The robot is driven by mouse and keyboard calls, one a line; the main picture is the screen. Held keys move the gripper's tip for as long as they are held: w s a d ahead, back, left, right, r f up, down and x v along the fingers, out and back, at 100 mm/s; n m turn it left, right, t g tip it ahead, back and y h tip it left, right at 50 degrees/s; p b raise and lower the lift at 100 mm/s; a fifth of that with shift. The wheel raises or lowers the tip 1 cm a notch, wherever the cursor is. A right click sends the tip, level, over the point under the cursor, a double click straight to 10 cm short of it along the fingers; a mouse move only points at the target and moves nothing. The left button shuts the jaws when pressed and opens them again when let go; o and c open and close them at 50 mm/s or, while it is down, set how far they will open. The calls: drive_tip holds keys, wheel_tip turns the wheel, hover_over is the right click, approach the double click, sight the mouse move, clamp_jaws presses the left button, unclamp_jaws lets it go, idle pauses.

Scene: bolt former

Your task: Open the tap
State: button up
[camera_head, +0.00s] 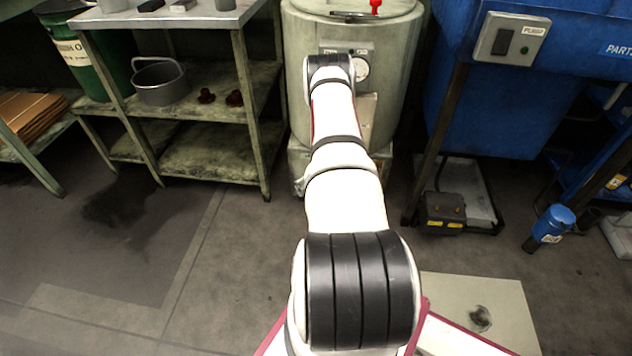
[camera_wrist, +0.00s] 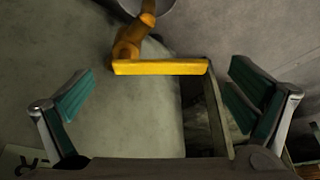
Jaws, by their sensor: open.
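The tap (camera_wrist: 127,45) shows in the wrist view as an orange-brown body with a flat yellow lever (camera_wrist: 160,67) lying across the picture. My gripper (camera_wrist: 162,82) is open and empty, one teal-padded finger on each side. The lever lies between the fingers, slightly beyond their tips in the picture; I see no contact. My arm hides the tap and my gripper there.
A metal shelf bench (camera_head: 215,165) holding a pot (camera_head: 160,82) stands left of the tank. A blue machine (camera_head: 500,110) with a pump switch stands at right. A blue canister (camera_head: 553,224) is on the floor. A grey round rim (camera_wrist: 160,12) is beyond the tap. Floor in front is mostly clear.

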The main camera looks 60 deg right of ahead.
drive_tip(key=v, duration=1.1)
drive_tip(key=shift+s+r, duration=0.2)
drive_tip(key=shift+r, duration=0.1)
